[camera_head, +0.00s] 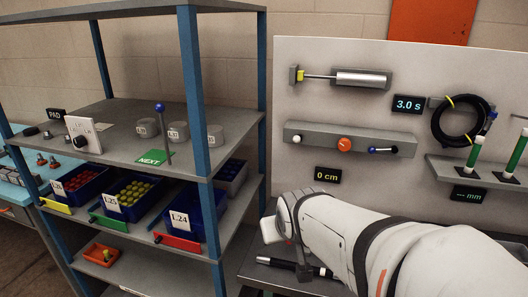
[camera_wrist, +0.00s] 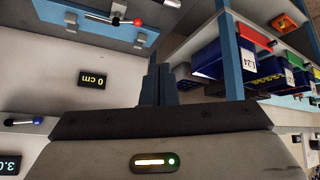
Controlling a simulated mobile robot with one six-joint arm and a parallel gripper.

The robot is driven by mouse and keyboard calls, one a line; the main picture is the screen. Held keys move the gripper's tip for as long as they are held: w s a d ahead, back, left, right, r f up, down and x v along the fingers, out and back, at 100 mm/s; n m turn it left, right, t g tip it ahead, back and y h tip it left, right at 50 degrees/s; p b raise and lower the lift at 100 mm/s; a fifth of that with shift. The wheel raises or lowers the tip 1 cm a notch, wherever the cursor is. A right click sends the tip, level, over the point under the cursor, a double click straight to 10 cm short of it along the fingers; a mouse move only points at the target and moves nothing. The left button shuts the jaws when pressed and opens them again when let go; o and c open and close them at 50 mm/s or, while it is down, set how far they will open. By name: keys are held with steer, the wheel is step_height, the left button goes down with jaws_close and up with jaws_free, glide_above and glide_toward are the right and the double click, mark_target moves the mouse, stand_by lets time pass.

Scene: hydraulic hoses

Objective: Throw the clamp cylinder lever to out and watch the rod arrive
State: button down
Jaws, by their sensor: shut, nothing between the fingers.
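A silver cylinder (camera_head: 362,79) is mounted high on the white panel (camera_head: 330,55) in the head view. Its thin rod (camera_head: 319,76) reaches left to a yellow block. Below it, a grey bar carries a blue-knobbed lever (camera_head: 383,150), knob to the left; this lever also shows in the wrist view (camera_wrist: 38,121). A red-balled lever (camera_wrist: 138,22) is on a blue-grey plate at the top of the wrist view. My gripper (camera_wrist: 157,85) is shut and empty, apart from both levers. In the head view my arm hides its fingertips. I cannot tell which lever is the clamp cylinder's.
The grey bar also has an orange knob (camera_head: 344,145). Displays read 0 cm (camera_head: 327,175) and 3.0 s (camera_head: 408,105). A black hose (camera_head: 437,128) hangs at the right. The blue-posted shelf (camera_head: 198,95), with parts bins, stands close on the left.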

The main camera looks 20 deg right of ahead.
steer(key=w+d+f+t+h+b, duration=0.15)
steer(key=w+d+t+b, duration=0.25)
steer(key=w+d+t, duration=0.5)
steer(key=n+t+y+b, duration=0.1)
steer(key=n+t+b, duration=0.15)
steer(key=t, duration=0.35)
glide_toward(298, 142)
steer(key=p+x, duration=0.4)
steer(key=x, duration=0.1)
steer(key=shift+w+r, duration=0.2)
steer(key=shift+w, duration=0.15)
steer(key=shift+w+d+m, duration=0.1)
steer(key=shift+w+m, duration=0.15)
steer(key=shift+w, duration=0.25)
